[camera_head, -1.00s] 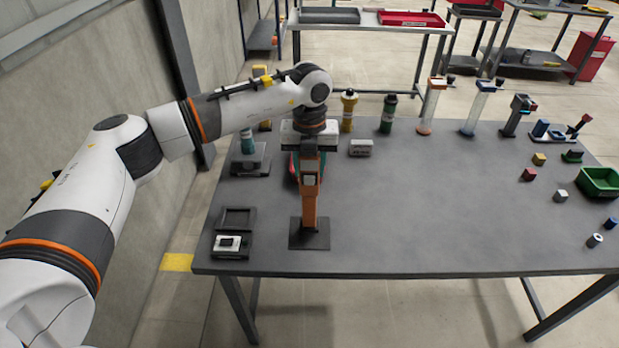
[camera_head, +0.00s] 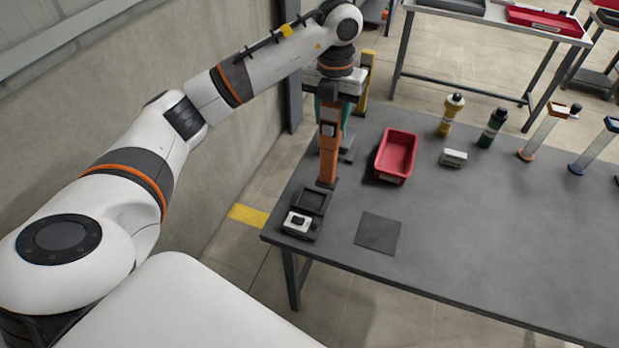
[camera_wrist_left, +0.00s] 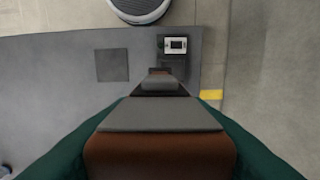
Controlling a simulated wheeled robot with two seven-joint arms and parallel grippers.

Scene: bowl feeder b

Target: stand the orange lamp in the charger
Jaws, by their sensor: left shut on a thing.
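The orange lamp (camera_head: 329,155) hangs upright in my left gripper (camera_head: 330,104), which is shut on its upper part. In the left wrist view, the lamp's brown-orange body (camera_wrist_left: 160,158) and grey faces fill the lower middle between the dark green fingers. The charger (camera_head: 312,201), a black unit with an open recess and a pale panel (camera_head: 298,222) at its front, lies at the table's left corner. The lamp's lower end shows just behind the recess; its height above the table is hard to tell. In the wrist view the lamp hides part of the charger (camera_wrist_left: 175,45). My right gripper is out of view.
A dark square mat (camera_head: 378,233) lies bare right of the charger. A red bin (camera_head: 397,155) stands behind it. The front of the table is clear.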

